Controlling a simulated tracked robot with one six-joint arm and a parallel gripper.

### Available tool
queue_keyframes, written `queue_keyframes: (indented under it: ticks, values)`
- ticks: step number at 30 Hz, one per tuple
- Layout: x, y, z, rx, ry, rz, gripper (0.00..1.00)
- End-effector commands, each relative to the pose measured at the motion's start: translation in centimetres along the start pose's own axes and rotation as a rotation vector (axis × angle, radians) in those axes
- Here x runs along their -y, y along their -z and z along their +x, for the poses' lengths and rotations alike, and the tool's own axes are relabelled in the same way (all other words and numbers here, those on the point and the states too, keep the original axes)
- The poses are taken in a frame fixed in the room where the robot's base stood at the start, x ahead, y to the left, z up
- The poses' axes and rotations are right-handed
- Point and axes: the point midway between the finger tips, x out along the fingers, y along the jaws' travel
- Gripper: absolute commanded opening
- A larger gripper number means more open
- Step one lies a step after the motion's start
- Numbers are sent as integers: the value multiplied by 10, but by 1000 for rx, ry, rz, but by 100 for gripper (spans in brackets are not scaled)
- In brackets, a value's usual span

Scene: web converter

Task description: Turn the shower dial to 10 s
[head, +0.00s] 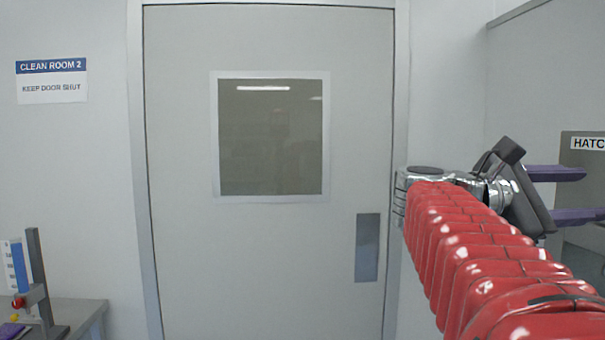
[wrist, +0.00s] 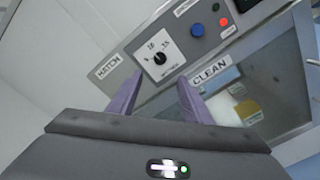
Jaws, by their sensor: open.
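In the wrist view the shower dial is a small black knob (wrist: 159,58) on a white square plate (wrist: 147,66) with small numbers around it. The numbers look like 10 and 15 above the knob, but are too small to read surely, and I cannot tell which mark the knob points at. My gripper (wrist: 158,79) is open, its two purple fingers apart below the plate, with nothing between them. The knob lies just beyond the fingertips, apparently untouched. In the head view my gripper (head: 592,194) reaches right; the dial is not visible there.
A window (wrist: 262,75) below shows containers inside. The head view shows a closed door (head: 180,250) and a bench (head: 85,315) at left.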

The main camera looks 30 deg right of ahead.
Motion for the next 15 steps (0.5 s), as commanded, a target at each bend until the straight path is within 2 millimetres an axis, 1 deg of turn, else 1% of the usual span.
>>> queue_keyframes:
  ticks: [8,15]
  values:
    - [0,0,5,1,1,1,45]
    - [0,0,25,2,2,2,45]
